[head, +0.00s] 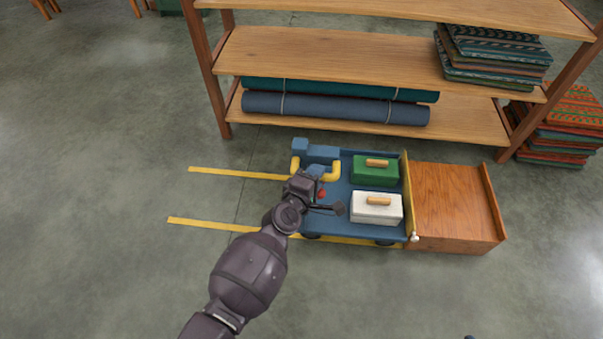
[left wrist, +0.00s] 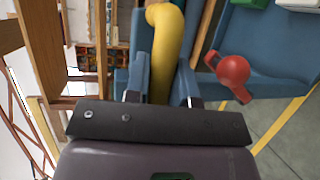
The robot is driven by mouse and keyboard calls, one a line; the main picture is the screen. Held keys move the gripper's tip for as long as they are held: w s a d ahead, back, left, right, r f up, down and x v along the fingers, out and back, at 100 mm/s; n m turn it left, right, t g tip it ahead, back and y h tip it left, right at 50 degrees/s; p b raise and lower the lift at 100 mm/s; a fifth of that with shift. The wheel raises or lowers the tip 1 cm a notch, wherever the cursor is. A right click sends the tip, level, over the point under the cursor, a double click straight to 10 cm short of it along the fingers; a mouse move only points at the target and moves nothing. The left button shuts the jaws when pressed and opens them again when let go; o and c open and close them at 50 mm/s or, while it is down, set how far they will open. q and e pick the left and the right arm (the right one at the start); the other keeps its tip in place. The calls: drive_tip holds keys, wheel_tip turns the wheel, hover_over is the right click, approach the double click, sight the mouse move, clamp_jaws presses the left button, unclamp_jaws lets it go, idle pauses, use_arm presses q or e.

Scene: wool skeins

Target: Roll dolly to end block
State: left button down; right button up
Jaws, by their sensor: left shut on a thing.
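The blue dolly (head: 335,222) stands between two yellow floor lines, with a green case (head: 375,172) and a white case (head: 376,209) on its deck. Its yellow handle (head: 333,172) is at the left end. My left gripper (head: 314,178) is shut on this handle, which runs between the fingers in the left wrist view (left wrist: 167,45). A red knob (left wrist: 233,70) sits beside the handle. The wooden end block (head: 455,205) is at the dolly's right end. A yellow upright strip (head: 407,190) lies between them; I cannot tell whether dolly and block touch.
A wooden shelf rack (head: 330,60) stands behind the dolly, holding rolled cloth (head: 335,107) and folded textiles (head: 490,55). More folded textiles (head: 562,130) are stacked at the right. Yellow lines (head: 225,173) extend left of the dolly over clear grey floor.

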use_arm(q)
drive_tip(key=shift+d, duration=0.9)
drive_tip(key=c, duration=1)
unclamp_jaws()
